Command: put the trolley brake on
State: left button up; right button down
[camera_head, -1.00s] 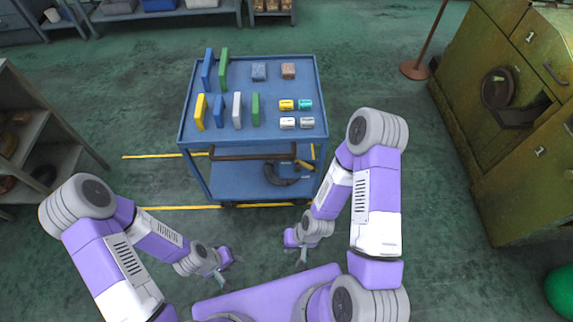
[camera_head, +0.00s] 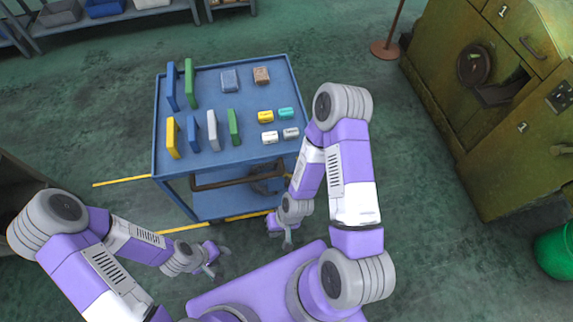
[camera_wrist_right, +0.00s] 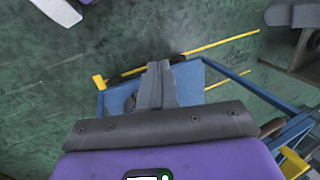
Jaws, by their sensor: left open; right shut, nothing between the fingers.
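The blue trolley (camera_head: 240,154) stands ahead of me, with a dark push handle (camera_head: 228,179) on its near side. In the right wrist view, part of its blue frame (camera_wrist_right: 223,70) lies beyond my fingers. A small yellow piece (camera_wrist_right: 98,82) shows near a dark wheel-like shape there; I cannot tell whether it is the brake pedal. My right gripper (camera_head: 287,240) is shut and empty, low in front of the trolley's near right corner; its fingers show in the wrist view (camera_wrist_right: 158,72). My left gripper (camera_head: 216,264) is open and empty, low and apart from the trolley.
Several coloured blocks and small boxes stand on the trolley top. The floor between trolley and machine is clear.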

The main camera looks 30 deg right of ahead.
pick_arm(q)
jog(key=f+b, duration=0.3)
jog(key=shift+s+f+b, duration=0.2)
jog(key=shift+s+b, duration=0.05)
jog(key=shift+b, duration=0.05)
pick_arm(e)
jog(key=w+d+r+m+t, duration=0.1)
jog(key=w+d+r+m, duration=0.1)
jog(key=w+d+m, duration=0.2)
jog(key=w+d+r+m+y, duration=0.1)
jog(key=w+d+m, duration=0.3)
jog(key=d+m, duration=0.4)
jog(key=w+d+r+m+t+y, duration=0.1)
jog(key=w+d+r+m, duration=0.3)
jog(key=d, duration=0.6)
jog(key=m, duration=0.2)
jog(key=shift+d+m+t, duration=0.3)
pick_arm(q)
notch_tip(320, 180, down, 4)
jog(key=b, duration=0.4)
jog(key=shift+f, duration=0.2)
pick_arm(e)
jog(key=x, duration=1.4)
